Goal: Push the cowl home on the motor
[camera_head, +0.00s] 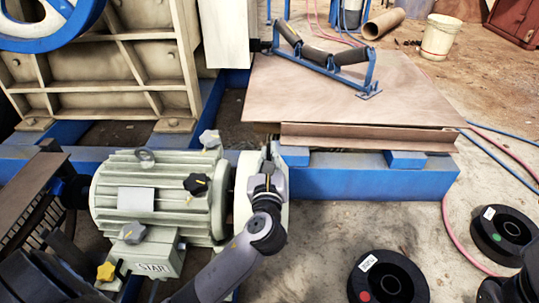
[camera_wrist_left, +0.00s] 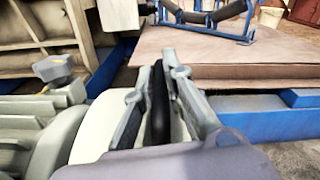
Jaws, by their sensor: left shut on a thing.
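The cowl (camera_head: 242,165) is a pale round cover at the motor's right end. A dark band shows between it and the motor body; I cannot tell how deep any gap is. In the left wrist view the cowl (camera_wrist_left: 92,130) stands at left of the fingers. My left gripper (camera_head: 268,172) is at the cowl's outer face, its fingers shut on a black upright part (camera_wrist_left: 159,105), apparently the cowl's handle. A dark shape at bottom right may be my right gripper (camera_head: 515,287).
Behind is a brown plate (camera_head: 340,95) on a blue frame (camera_head: 350,183), with a roller bracket (camera_head: 325,60) on it. Two black discs (camera_head: 388,280) (camera_head: 508,230) lie on the floor at right, near a pink hose. A white bucket (camera_head: 440,37) stands far back.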

